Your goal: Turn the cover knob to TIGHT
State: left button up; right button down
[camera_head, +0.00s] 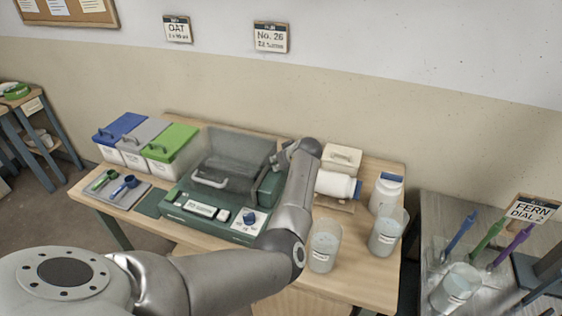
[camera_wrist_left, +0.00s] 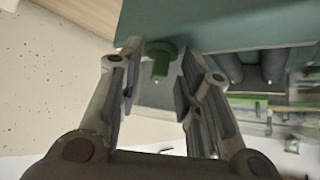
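The green machine (camera_head: 213,211) stands on the wooden table, with a clear cover (camera_head: 237,153) over its back part. In the left wrist view a small green knob (camera_wrist_left: 160,61) sticks out from the machine's teal side. My left gripper (camera_wrist_left: 157,75) is open, with one finger on each side of this knob; I cannot tell whether either touches it. In the head view my left gripper (camera_head: 281,160) is at the machine's right rear side, where my arm hides the knob. No TIGHT marking is legible. My right gripper is in neither view.
A blue knob (camera_head: 249,218) sits on a white panel at the machine's front. Lidded bins (camera_head: 168,150) stand to the left.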

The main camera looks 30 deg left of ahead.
pick_arm(q)
grip_shut()
jog(key=shift+s+a+r+p, duration=0.1)
jog(key=shift+p, duration=0.4)
jog(key=m+p, duration=0.1)
jog(key=p, duration=0.1)
jog(key=m+t+h+p, duration=0.1)
jog(key=p, duration=0.1)
jog(key=m+t+h+p, duration=0.1)
jog(key=m+p, duration=0.1)
jog(key=shift+s+a+r+p, duration=0.2)
jog(key=shift+s+a+p, duration=0.1)
jog(key=shift+a+p, duration=0.1)
jog(key=shift+a+f+m+t+h+p, duration=0.1)
jog(key=shift+m+t+h+p, duration=0.55)
jog(key=shift+m, duration=0.15)
jog(key=shift+a+f+m+t+h, duration=0.15)
jog(key=shift+m+t+h, duration=0.1)
jog(key=shift+m+h, duration=0.5)
jog(key=shift+m, duration=0.25)
jog(key=shift+o, duration=0.7)
grip_release()
